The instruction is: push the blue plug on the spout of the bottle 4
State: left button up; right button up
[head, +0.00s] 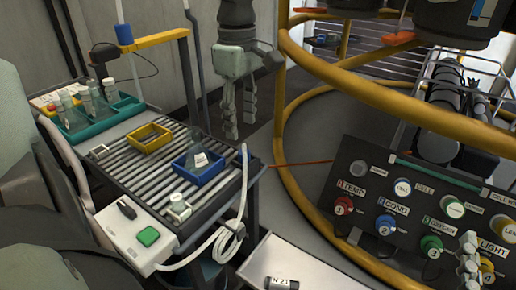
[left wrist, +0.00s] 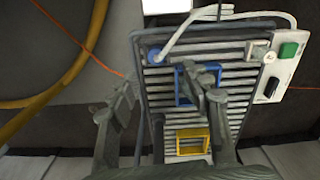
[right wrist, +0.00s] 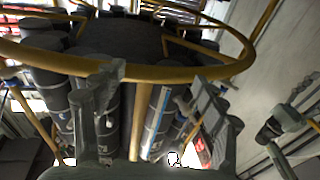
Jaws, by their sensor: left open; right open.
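I cannot tell which bottle is bottle 4. Dark cylinders of the rosette, such as one at the top right (head: 455,18), hang over the yellow ring; they also show in the right wrist view (right wrist: 145,115). No blue plug on a spout can be made out. A small blue piece (head: 243,152) sits at the cart's right corner, also in the left wrist view (left wrist: 153,54); I cannot tell if it is the plug. My left gripper (head: 241,128) is open and empty, pointing down beyond the cart. My right gripper (head: 468,250) is open at the lower right, before the panel.
The slatted cart (head: 130,175) carries a blue tray (head: 205,176) with a flask, a yellow tray (head: 150,138) and a white hose (head: 240,200). The yellow ring frame (head: 400,108) and labelled panel (head: 385,165) fill the right. A red line (head: 300,164) crosses the gap between.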

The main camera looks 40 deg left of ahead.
aim_at(244, 152)
pick_arm(q)
jog(key=shift+s, duration=0.15)
pick_arm(e)
jog(key=shift+s, duration=0.2)
pick_arm(q)
notch_tip(244, 152, down, 2)
jog(key=shift+f, duration=0.3)
pick_arm(e)
jog(key=shift+s+a+r+t, duration=0.15)
jog(key=shift+r+t, duration=0.05)
jog(key=shift+r, duration=0.3)
jog(key=shift+s+a+r+t, duration=0.1)
jog(key=shift+a+r+t, duration=0.1)
jog(key=shift+r, duration=0.3)
pick_arm(q)
jog(key=f, duration=0.3)
jog(key=w+f+b, duration=0.1)
jog(key=f, duration=0.1)
jog(key=shift+f, duration=0.1)
pick_arm(e)
jog(key=r, duration=0.1)
jog(key=s+r+t+y, duration=0.1)
jog(key=r, duration=0.1)
jog(key=shift+a+t, duration=0.15)
jog(key=shift+t, duration=0.15)
pick_arm(q)
jog(key=c, duration=1)
